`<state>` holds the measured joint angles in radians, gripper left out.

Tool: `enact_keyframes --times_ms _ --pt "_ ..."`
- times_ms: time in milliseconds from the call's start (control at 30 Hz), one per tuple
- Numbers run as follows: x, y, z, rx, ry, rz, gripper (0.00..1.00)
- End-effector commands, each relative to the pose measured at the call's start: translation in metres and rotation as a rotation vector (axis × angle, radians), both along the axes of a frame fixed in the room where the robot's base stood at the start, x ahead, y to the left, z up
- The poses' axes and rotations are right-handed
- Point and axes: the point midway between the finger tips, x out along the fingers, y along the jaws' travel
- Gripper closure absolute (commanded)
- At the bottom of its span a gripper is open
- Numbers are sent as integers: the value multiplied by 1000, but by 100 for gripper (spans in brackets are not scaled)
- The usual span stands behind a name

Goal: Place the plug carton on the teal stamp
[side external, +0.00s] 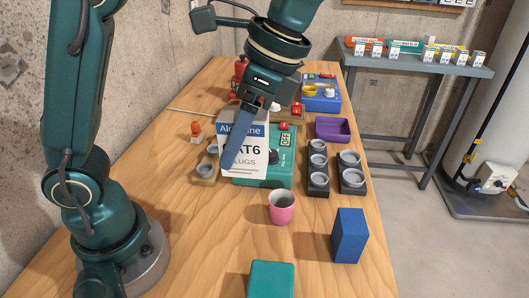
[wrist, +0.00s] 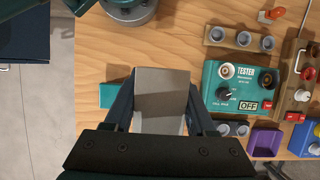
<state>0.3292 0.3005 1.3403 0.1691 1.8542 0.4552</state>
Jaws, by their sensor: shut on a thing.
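In the wrist view the carton (wrist: 160,92) shows as a pale grey shape between my two dark blue fingers. A plain teal block-like piece, seemingly the teal stamp (side external: 270,279), is at the bottom edge of the side view, partly cut off. It also shows in the wrist view (wrist: 111,95), left of the carton and partly behind a finger. The carton is apart from it.
A pink cup (side external: 282,207) and an upright blue block (side external: 349,236) stand near the teal piece. The teal tester (side external: 277,172), dark cup holders (side external: 318,168) and a purple bin (side external: 333,130) are farther back. Bare wood lies left of the pink cup.

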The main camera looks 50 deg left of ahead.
Motion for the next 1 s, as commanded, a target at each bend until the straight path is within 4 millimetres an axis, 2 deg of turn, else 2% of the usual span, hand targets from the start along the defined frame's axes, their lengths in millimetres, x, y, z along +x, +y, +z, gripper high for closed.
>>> enact_keyframes --times_ms 167,500,600,833,1000 --pt "-7 -21 -11 0 5 -29 100" --pt "-31 -89 -55 3 5 -27 100" --pt "-36 -103 -64 2 3 -26 100" --pt "-40 -114 -76 2 3 -19 100" --pt "-40 -113 -101 3 4 -19 100"
